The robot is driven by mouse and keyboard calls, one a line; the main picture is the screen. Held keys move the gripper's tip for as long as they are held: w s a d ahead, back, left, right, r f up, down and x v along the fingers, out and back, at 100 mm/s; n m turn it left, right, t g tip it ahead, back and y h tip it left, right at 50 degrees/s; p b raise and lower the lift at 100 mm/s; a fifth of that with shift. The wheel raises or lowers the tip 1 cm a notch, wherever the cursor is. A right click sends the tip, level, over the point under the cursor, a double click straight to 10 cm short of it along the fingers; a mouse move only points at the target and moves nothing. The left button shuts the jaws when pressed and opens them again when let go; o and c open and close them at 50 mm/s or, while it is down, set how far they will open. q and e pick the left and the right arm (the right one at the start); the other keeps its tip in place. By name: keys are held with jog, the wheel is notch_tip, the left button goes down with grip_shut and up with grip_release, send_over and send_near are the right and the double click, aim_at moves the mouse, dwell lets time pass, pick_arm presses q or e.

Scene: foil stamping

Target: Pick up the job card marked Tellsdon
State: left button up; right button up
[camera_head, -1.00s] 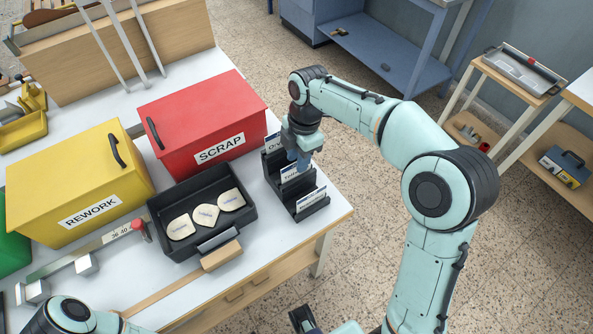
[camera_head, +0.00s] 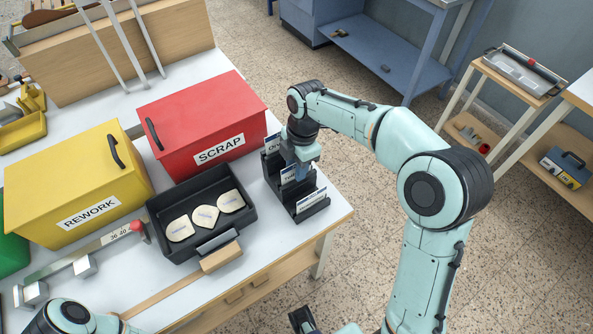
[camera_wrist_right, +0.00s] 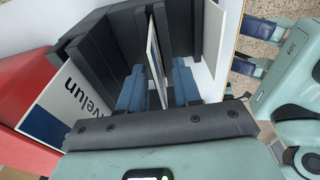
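A black stepped rack (camera_head: 312,211) holds several upright white cards with blue top bands. The middle card (camera_head: 289,177) shows a label starting "Tells". The back card (camera_head: 273,144) starts "Ov"; in the right wrist view a card at the left (camera_wrist_right: 66,103) reads "velun". The front card's (camera_head: 312,198) print is too small to read. My right gripper (camera_head: 296,174) points down at the middle card. In the right wrist view its blue fingers (camera_wrist_right: 158,88) stand either side of an edge-on card (camera_wrist_right: 154,62), with slight gaps. My left gripper (camera_wrist_right: 249,48) appears there with fingers apart, empty.
A red SCRAP box (camera_head: 203,118) stands close left of the rack, and a yellow REWORK box (camera_head: 75,180) farther left. A black tray (camera_head: 180,247) with several pale pieces lies in front of the SCRAP box. The table's right edge is close to the rack.

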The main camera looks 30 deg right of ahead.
grip_shut()
jog(key=shift+r, duration=0.15)
